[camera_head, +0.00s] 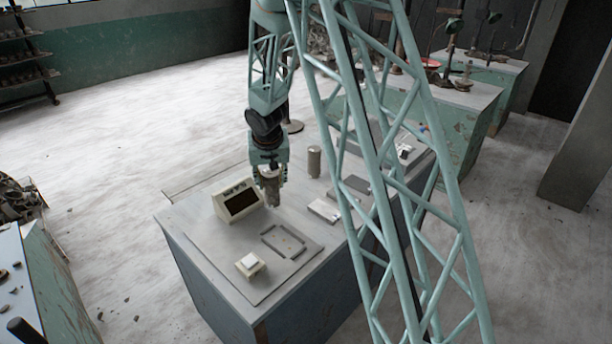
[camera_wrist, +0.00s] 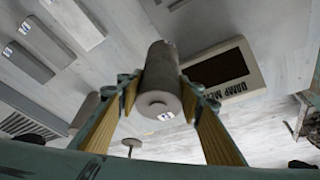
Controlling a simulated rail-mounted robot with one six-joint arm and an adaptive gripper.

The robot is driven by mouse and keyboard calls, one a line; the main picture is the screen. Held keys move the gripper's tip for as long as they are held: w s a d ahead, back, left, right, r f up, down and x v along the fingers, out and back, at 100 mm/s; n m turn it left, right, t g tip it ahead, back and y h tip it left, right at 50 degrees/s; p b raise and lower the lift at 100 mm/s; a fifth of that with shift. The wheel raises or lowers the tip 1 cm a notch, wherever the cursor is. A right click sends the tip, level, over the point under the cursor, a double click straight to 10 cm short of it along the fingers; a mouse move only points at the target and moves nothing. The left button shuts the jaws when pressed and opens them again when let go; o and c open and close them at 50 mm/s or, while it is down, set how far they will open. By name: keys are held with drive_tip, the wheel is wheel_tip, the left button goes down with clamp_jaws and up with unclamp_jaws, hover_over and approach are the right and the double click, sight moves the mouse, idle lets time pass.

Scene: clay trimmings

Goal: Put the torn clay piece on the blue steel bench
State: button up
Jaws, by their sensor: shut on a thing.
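My gripper (camera_head: 270,176) is shut on a grey clay cylinder (camera_head: 271,193) with a rough lower part, held above the bench top. In the wrist view the cylinder (camera_wrist: 163,75) sits between the yellow-lined fingers of my gripper (camera_wrist: 163,100), its round end with a small white label facing the camera. I cannot tell whether it is the torn clay piece. Below it stands a bench with blue-grey painted sides (camera_head: 199,284) and a pale grey top. Another upright grey cylinder (camera_head: 314,161) stands on this top, behind and right of my gripper.
A cream meter box with a dark screen (camera_head: 239,200) stands just left of the held cylinder. Flat slabs (camera_head: 323,210) lie to the right. Another worn bench (camera_head: 52,275) is at lower left.

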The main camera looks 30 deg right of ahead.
drive_tip(key=w+d+f+p, duration=0.1)
drive_tip(key=w+d+p, duration=0.3)
drive_tip(key=w+d, duration=0.5)
drive_tip(key=shift+d, duration=1.2)
drive_tip(key=shift+w+d+f, duration=0.1)
drive_tip(key=shift+s+x, duration=0.2)
drive_tip(key=shift+x, duration=0.7)
drive_tip(key=shift+s+x, duration=0.2)
drive_tip(key=shift+x, duration=0.7)
drive_tip(key=shift+f, duration=0.3)
drive_tip(key=o, duration=1.2)
drive_tip(key=shift+c, duration=0.2)
drive_tip(key=shift+r, duration=0.2)
